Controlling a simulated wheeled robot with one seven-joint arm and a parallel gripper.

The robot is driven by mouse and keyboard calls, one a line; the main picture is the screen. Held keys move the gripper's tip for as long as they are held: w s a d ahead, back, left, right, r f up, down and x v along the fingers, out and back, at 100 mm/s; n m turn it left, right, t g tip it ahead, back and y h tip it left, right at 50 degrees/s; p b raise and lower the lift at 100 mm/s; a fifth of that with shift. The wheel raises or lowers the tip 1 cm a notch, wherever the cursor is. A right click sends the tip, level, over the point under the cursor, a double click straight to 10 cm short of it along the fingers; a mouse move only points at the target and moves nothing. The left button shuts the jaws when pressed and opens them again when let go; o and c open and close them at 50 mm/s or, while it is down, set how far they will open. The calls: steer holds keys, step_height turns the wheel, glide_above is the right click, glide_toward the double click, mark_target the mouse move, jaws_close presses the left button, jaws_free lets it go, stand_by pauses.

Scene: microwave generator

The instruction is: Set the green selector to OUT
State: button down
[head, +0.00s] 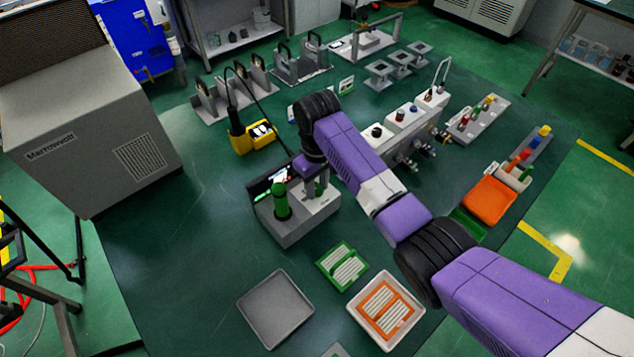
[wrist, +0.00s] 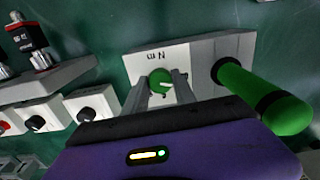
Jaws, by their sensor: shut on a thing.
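The green selector (wrist: 159,76) is a round knob with a pale pointer mark, set in the top of a grey box (wrist: 210,50). In the wrist view the fingers of my gripper (wrist: 162,90) stand on both sides of the knob, shut on it. Dark lettering beside the knob appears upside down; I cannot tell which position the pointer is at. In the head view the grey box (head: 297,228) stands mid-table, with my gripper (head: 317,188) coming down on its right part and hiding the knob.
A tall green handle (wrist: 262,95) rises from the same box, close to my gripper; it also shows in the head view (head: 281,203). A row of grey boxes with dark knobs (head: 402,122) stands behind on the right. A grey tray (head: 275,310) lies in front.

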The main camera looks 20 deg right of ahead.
mark_target(317, 188)
steer(key=shift+r+n, duration=0.1)
steer(key=shift+n, duration=0.7)
steer(key=c, duration=1)
jaws_free()
steer(key=shift+r, duration=3.85)
steer(key=shift+w, duration=0.1)
